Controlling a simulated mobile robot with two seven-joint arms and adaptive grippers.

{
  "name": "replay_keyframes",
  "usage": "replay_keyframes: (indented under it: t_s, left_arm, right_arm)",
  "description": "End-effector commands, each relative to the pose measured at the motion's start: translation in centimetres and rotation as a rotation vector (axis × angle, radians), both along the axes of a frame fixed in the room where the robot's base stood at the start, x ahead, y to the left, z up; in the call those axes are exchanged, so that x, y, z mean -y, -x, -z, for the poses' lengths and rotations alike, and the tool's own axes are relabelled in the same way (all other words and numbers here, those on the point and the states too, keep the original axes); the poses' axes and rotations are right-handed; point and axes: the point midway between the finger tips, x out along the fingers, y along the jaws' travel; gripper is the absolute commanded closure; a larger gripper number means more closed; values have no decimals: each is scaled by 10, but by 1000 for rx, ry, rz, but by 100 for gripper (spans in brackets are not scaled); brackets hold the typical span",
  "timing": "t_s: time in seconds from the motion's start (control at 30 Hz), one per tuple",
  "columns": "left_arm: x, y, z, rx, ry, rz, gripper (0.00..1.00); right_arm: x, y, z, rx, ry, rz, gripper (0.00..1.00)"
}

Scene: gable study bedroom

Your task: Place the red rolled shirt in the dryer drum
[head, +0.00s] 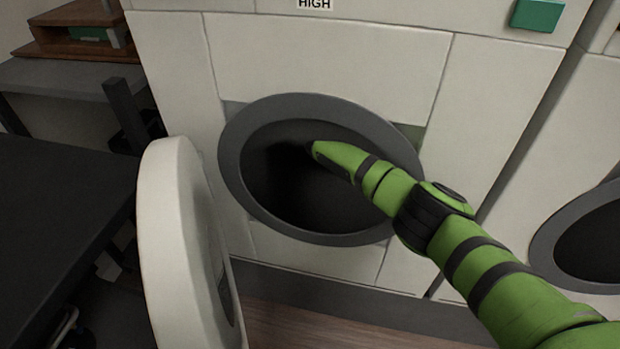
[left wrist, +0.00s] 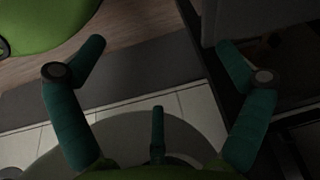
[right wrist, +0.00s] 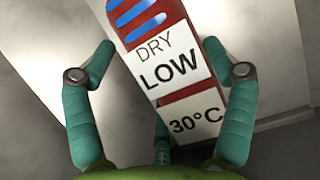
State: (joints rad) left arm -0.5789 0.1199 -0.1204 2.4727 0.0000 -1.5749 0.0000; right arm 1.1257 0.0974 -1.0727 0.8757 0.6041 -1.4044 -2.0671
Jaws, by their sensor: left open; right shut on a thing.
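The dryer drum (head: 290,195) shows as a dark round opening with a grey rim in the head view. Its round white door (head: 178,240) stands open to the left. My right arm reaches through the opening, and its gripper is hidden in the dark there. In the right wrist view my right gripper (right wrist: 158,50) is shut on the red rolled shirt (right wrist: 160,95), which has blue stripes and white labels reading DRY LOW and 30°C. My left gripper (left wrist: 160,45) is open and empty in the left wrist view. It is outside the head view.
A dark table (head: 60,200) stands at the left, close to the open door. A second machine with a round grey rim (head: 560,245) is at the right edge. Wooden floor (head: 300,325) shows below the dryer.

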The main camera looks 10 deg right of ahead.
Motion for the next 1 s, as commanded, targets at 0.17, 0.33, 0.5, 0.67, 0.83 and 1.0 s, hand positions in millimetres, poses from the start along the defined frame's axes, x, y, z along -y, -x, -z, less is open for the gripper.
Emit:
replay_keyframes:
  t_s: [0.17, 0.33, 0.5, 0.67, 0.83, 1.0]
  left_arm:
    - [0, 0, 0, -1, 0, 0, 0]
    - [0, 0, -1, 3, 0, 0, 0]
    - [0, 0, -1, 3, 0, 0, 0]
    - [0, 0, -1, 3, 0, 0, 0]
    - [0, -1, -3, 4, 1, 0, 0]
    - [1, -6, 22, -18, 0, 1, 0]
  right_arm:
    - [0, 0, -1, 1, 0, 0, 60]
    - [0, 0, 3, 0, 1, 0, 4]
    - [0, 0, 2, 0, 1, 0, 0]
    - [0, 0, 2, 0, 1, 0, 0]
    - [-1, 1, -5, 0, 0, 0, 0]
    - [-4, 8, -25, 0, 0, -1, 0]
